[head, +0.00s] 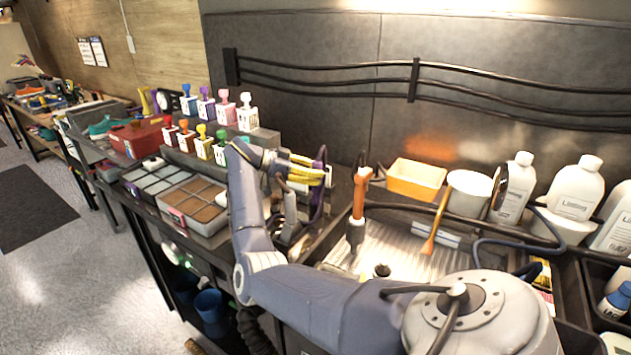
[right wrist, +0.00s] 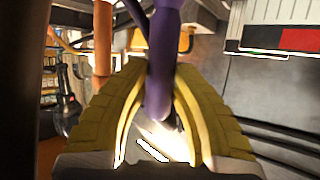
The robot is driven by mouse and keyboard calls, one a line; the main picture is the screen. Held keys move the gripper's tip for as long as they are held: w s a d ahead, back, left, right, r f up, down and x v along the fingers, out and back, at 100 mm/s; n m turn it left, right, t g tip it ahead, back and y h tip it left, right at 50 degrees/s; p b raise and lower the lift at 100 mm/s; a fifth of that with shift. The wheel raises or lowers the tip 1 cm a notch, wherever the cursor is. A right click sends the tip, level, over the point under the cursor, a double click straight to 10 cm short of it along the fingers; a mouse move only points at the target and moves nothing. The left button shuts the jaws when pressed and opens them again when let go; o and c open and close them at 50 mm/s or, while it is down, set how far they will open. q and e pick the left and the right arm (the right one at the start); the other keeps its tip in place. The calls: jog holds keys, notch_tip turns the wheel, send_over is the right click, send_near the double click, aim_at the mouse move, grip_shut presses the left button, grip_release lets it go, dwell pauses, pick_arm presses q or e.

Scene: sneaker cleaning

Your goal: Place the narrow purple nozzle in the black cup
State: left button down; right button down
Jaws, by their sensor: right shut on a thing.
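The narrow purple nozzle (head: 319,185) is upright between the yellow fingers of my right gripper (head: 308,172), held above the counter. In the right wrist view the purple nozzle (right wrist: 160,65) runs between the two yellow fingers (right wrist: 160,110), which are closed around it. A small black cup-like piece (head: 381,271) sits on the light ribbed surface, below and to the right of the gripper and apart from it. I cannot tell how deep its opening is. My left gripper is not in view.
An orange tool (head: 359,195) stands upright with a dark lower end just right of the gripper. A brown brush-like tool (head: 436,225), an orange bin (head: 416,178) and white bottles (head: 513,187) lie farther right. Stamp-like coloured pieces (head: 203,145) stand on the left.

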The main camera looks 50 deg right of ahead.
jog(key=shift+f, duration=1.3)
jog(key=c, duration=1.2)
grip_release()
jog(key=shift+o, duration=0.2)
jog(key=shift+r, duration=0.2)
jog(key=v, duration=1.2)
